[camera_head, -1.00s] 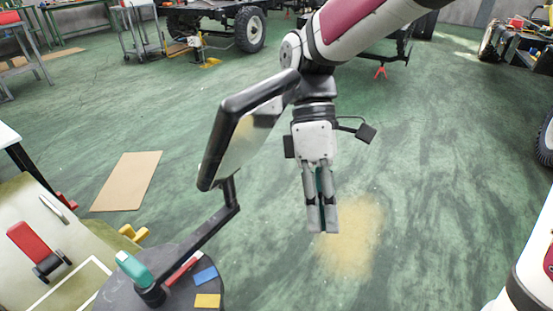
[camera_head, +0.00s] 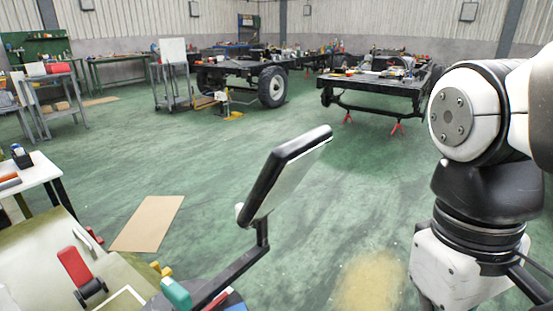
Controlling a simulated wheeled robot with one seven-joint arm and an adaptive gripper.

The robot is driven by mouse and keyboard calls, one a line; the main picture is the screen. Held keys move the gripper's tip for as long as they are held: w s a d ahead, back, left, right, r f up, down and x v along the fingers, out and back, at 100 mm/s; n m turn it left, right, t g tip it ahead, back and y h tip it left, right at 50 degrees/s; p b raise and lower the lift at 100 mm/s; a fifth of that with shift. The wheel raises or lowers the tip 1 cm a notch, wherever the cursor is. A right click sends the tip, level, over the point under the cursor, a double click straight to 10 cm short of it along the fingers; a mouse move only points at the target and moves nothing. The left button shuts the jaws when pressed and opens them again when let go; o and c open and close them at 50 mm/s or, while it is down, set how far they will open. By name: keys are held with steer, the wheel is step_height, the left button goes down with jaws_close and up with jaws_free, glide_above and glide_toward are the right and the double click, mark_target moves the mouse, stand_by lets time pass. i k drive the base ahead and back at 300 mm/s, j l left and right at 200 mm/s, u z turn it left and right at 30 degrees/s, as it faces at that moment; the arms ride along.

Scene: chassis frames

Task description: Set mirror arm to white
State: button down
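The mirror (camera_head: 290,172) is a dark-framed panel on a black mirror arm (camera_head: 232,276). The arm runs from the bottom edge up and to the right, then bends upright to the mirror. A teal block (camera_head: 176,293) sits near the arm's lower end. A bit of a red mark (camera_head: 216,301) and a blue mark (camera_head: 236,307) show beside it. The rest of the round base is cut off, and I see no white mark.
A panel with a red lever (camera_head: 75,267) is at the lower left, and a white table (camera_head: 38,172) behind it. A brown mat (camera_head: 148,222) lies on the green floor. Vehicle frames (camera_head: 375,85) stand at the back. The floor between is clear.

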mark_target(206, 293)
steer(key=k+j, duration=0.3)
steer(key=k, duration=0.2)
steer(key=k+j, duration=0.3)
steer(key=k, duration=0.15)
